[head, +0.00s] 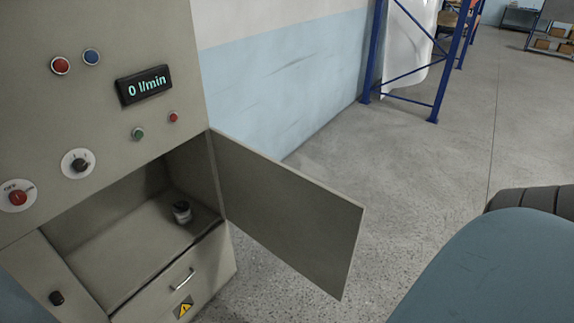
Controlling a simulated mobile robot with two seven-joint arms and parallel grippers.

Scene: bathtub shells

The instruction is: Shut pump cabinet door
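The pump cabinet (100,30) stands at the left of the head view, grey-beige. Its door (285,215) is hinged on the right side of the opening and stands wide open, swung out to the right. The open compartment (130,250) shows its floor with a small dark and light cylindrical object (182,211) on it. Neither gripper shows. A blue part of my own body fills the lower right, and a small blue patch shows at the lower left edge.
The cabinet front has buttons, knobs and a display (144,85) reading "0 l/min". Below is a panel with a handle (182,278). A blue rack (436,85) holding a white shell stands behind. The concrete floor (420,165) right of the door is clear.

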